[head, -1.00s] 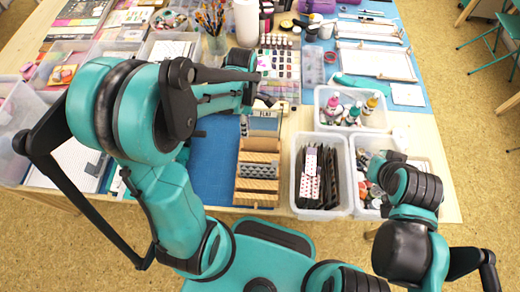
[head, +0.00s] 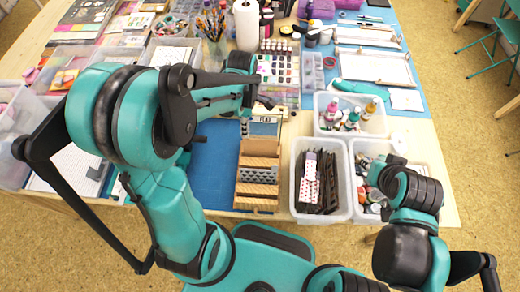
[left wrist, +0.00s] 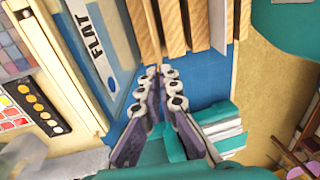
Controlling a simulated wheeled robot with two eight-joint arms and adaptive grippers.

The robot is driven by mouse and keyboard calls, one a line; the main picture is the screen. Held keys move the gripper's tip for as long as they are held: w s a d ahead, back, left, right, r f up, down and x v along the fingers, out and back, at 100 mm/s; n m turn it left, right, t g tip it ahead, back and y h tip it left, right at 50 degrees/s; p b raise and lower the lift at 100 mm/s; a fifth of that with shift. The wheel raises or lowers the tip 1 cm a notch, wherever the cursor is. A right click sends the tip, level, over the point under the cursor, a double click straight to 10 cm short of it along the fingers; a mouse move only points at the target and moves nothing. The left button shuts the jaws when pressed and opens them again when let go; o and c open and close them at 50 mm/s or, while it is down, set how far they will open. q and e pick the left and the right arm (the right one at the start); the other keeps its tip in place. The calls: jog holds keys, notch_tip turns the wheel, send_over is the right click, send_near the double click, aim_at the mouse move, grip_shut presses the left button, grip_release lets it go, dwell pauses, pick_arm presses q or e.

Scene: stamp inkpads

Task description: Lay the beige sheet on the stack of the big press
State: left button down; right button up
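A pale square sheet (head: 406,99) lies flat on the blue mat at the right; I cannot tell surely that it is the beige one. Just behind it stands a large white board with wooden rails (head: 372,64), which looks like the big press; a smaller one (head: 368,36) is behind that. My left gripper (head: 265,103) is mostly hidden by its own arm in the head view. In the left wrist view its fingers (left wrist: 157,72) converge at the tips, with nothing visible between them, over the blue mat beside the FLAT box (left wrist: 92,45). My right gripper is not in view.
A wooden stepped rack (head: 257,175) stands below the left gripper. Clear bins with bottles (head: 350,128) and dark strips (head: 320,212) stand right of it. A paper roll (head: 246,25) and a brush jar (head: 215,48) stand behind. Blue mat left of the rack is bare.

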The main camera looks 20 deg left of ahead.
pick_arm(q)
jog(key=shift+w+a+r+p, duration=0.1)
jog(key=shift+w+r+p, duration=0.15)
jog(key=shift+r+p, duration=0.95)
jog(key=shift+w+a+r+p, duration=0.15)
jog(key=shift+r+p, duration=0.55)
jog(key=shift+r, duration=0.9)
jog(key=shift+d, duration=0.1)
